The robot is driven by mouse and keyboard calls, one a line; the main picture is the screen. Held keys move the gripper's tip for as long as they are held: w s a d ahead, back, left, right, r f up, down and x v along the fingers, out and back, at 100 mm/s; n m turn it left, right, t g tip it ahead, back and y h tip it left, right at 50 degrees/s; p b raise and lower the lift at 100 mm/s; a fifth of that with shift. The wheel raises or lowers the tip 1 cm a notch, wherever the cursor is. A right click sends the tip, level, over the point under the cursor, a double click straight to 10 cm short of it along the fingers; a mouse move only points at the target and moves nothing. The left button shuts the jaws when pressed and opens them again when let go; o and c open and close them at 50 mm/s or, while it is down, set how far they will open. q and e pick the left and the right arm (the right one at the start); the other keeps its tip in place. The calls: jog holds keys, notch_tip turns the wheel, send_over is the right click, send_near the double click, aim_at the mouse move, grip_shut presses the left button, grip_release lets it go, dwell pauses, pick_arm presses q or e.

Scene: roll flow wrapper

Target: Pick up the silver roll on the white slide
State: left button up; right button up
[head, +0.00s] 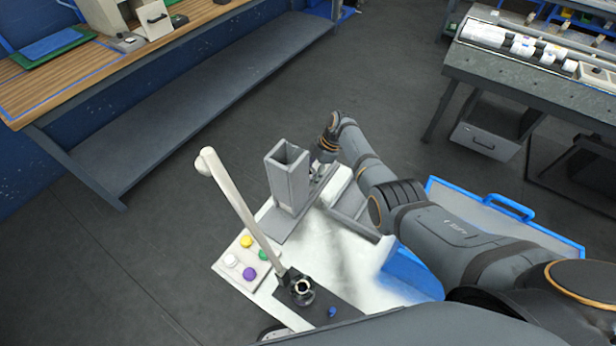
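No silver roll on a white slide can be clearly made out in the head view. A pale worktop (338,262) lies in front of me, with a square grey hollow column (289,180) standing at its far side. My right arm reaches in from the right, and my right gripper (318,176) is low beside the column's right side. The column and the small size hide its fingers, so I cannot tell if it holds anything. My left gripper is out of view.
A pale pole (240,212) leans over the worktop beside a button panel (241,260). A blue curved part (412,274) and a blue-rimmed tray (572,246) lie near my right arm. Whitish rolls (523,46) rest on the far right bench. Open floor lies left.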

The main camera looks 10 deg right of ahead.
jog(key=shift+x, duration=0.8)
jog(key=shift+w+a+f, duration=0.1)
jog(key=shift+a+f, duration=0.05)
jog(key=shift+f, duration=0.05)
jog(key=c, duration=0.9)
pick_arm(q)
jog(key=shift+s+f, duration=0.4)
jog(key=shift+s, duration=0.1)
pick_arm(e)
jog(key=shift+r, duration=0.1)
jog(key=shift+r, duration=0.3)
notch_tip(320, 180, up, 8)
jog(key=shift+r+p, duration=0.1)
jog(key=shift+p, duration=0.55)
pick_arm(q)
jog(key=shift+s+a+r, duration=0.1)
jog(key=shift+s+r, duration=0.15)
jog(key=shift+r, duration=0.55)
pick_arm(e)
jog(key=shift+r, duration=0.55)
